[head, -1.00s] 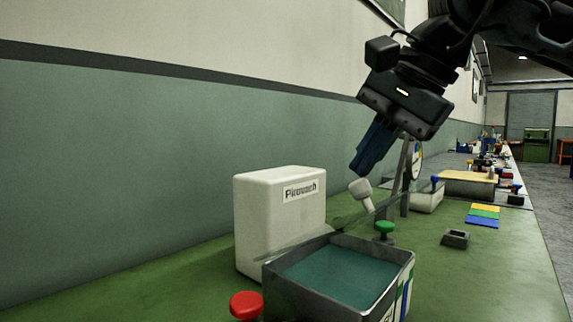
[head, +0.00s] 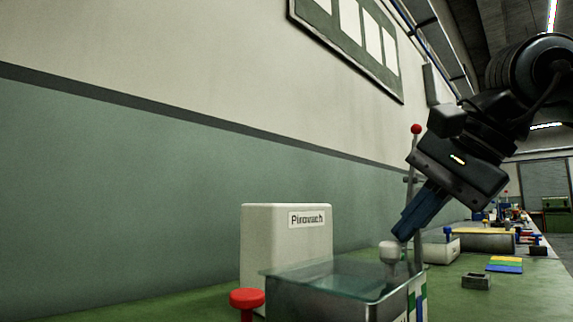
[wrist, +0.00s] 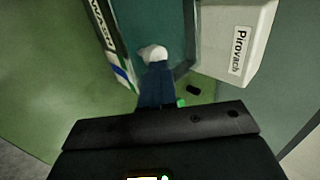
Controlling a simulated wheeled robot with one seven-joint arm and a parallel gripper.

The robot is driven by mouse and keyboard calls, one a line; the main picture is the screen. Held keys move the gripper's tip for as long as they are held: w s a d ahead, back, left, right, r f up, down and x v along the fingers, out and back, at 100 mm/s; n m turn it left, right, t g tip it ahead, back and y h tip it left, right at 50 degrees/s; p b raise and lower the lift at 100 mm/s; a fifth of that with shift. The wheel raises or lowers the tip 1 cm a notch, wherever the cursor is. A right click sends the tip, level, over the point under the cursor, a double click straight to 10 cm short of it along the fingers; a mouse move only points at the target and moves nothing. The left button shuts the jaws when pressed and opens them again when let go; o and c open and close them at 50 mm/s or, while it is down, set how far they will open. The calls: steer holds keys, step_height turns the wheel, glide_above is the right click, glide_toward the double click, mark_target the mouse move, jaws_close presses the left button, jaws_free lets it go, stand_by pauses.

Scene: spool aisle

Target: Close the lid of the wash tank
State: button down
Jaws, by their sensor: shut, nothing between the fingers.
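The wash tank (head: 330,303) is a grey open box on the green bench with teal liquid in it. In the wrist view its side carries a WASH label (wrist: 104,28). Its clear glass lid (head: 325,272) lies flat or nearly flat over the tank's top; I cannot tell whether a small gap remains at the rim. The lid's pale knob (head: 390,252) stands at the right end and also shows in the wrist view (wrist: 152,53). My gripper (head: 400,236) is shut and empty, its blue fingertips at the knob; I cannot tell whether they touch it.
A white Pirovach box (head: 285,235) stands behind the tank, close to the wall. A red mushroom button (head: 247,299) is at the front left. A post with a red ball (head: 415,130) rises behind my gripper. Colour strips (head: 504,264) and a small dark block (head: 476,281) lie to the right.

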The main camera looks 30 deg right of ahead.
steer(key=shift+s+f, duration=0.15)
steer(key=shift+f, duration=0.35)
